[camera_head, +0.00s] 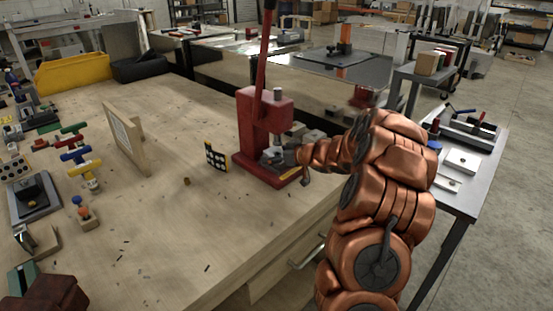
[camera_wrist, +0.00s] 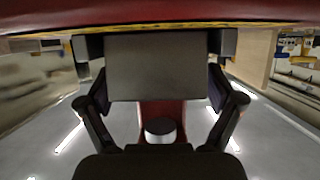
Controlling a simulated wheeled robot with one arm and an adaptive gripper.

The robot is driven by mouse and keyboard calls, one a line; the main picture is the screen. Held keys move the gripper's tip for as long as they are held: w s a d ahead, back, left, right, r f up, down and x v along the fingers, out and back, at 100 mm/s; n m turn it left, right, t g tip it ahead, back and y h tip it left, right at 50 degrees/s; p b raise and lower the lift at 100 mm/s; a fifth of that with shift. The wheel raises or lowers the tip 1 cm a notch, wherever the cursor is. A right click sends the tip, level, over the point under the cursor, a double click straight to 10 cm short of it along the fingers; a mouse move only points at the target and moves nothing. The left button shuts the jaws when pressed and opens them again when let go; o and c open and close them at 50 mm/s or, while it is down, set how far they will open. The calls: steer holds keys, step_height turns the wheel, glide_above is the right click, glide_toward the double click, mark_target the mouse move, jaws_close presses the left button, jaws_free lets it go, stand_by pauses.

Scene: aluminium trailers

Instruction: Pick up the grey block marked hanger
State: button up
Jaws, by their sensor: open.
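A plain grey block (camera_wrist: 152,68) fills the middle of the wrist view, against the red press base with its yellow edge. No marking shows on the face I see. My gripper (camera_wrist: 158,50) is open, with one finger on each side of the block. A narrow gap shows at each side, so the block is between the fingers but not clasped. In the head view my gripper (camera_head: 289,158) is at the foot of the red arbor press (camera_head: 262,125), reaching in from the right. My wrist and fingers largely hide the block there.
The press stands near the bench edge, its long lever (camera_head: 264,50) rising high. A small black panel with pale squares (camera_head: 215,157) stands left of it. A wooden framed board (camera_head: 125,140) is further left. A metal side table (camera_head: 470,185) is at right.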

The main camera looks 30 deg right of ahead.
steer(key=c, duration=1.7)
steer(key=shift+o, duration=0.2)
steer(key=shift+d+r, duration=0.1)
steer(key=shift+r, duration=0.1)
